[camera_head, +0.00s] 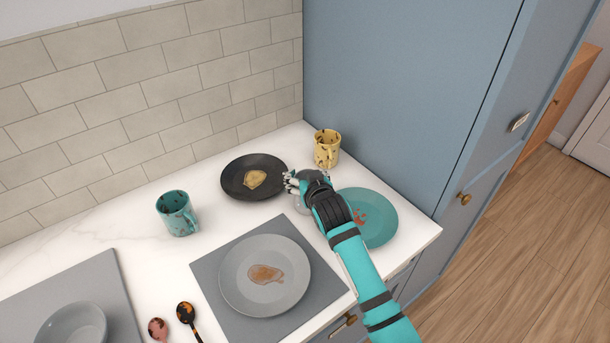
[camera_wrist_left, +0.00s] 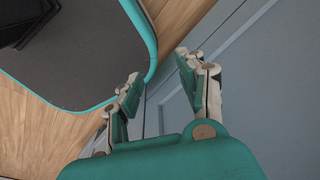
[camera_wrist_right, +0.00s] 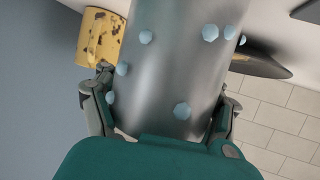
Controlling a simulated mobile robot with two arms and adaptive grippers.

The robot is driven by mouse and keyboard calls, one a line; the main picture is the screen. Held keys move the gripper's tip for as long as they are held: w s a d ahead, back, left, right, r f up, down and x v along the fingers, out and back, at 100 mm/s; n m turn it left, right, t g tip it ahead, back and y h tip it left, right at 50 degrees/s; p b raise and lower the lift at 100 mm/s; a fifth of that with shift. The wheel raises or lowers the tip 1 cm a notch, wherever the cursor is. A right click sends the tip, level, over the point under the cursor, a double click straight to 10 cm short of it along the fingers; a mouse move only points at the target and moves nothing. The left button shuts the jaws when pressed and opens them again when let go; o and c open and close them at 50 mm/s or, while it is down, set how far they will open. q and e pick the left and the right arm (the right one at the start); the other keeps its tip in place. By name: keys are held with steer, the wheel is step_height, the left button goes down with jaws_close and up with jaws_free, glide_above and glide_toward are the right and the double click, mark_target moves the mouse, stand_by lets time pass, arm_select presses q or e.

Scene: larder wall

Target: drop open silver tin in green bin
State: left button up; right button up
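The silver tin (camera_wrist_right: 170,70) fills the middle of the right wrist view, a shiny metal cylinder with pale blue dots. It lies between the fingers of my right gripper (camera_wrist_right: 165,100), one on each side; I cannot tell whether they press on it. In the head view my right gripper (camera_head: 298,184) is over the counter between the black and teal plates, and only a small part of the tin (camera_head: 303,206) shows below it. The tin's opening is hidden. My left gripper (camera_wrist_left: 158,68) is open and empty, away from the counter. No green bin is in view.
A yellow mug (camera_head: 327,143) stands close behind my right gripper. A black plate (camera_head: 238,182), a teal plate (camera_head: 381,222) and a grey plate (camera_head: 236,283) lie around it. A teal mug (camera_head: 172,207) is left. A tall blue cabinet (camera_head: 400,90) bounds the right.

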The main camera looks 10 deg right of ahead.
steer(key=o, duration=0.8)
steer(key=shift+w+f, duration=0.1)
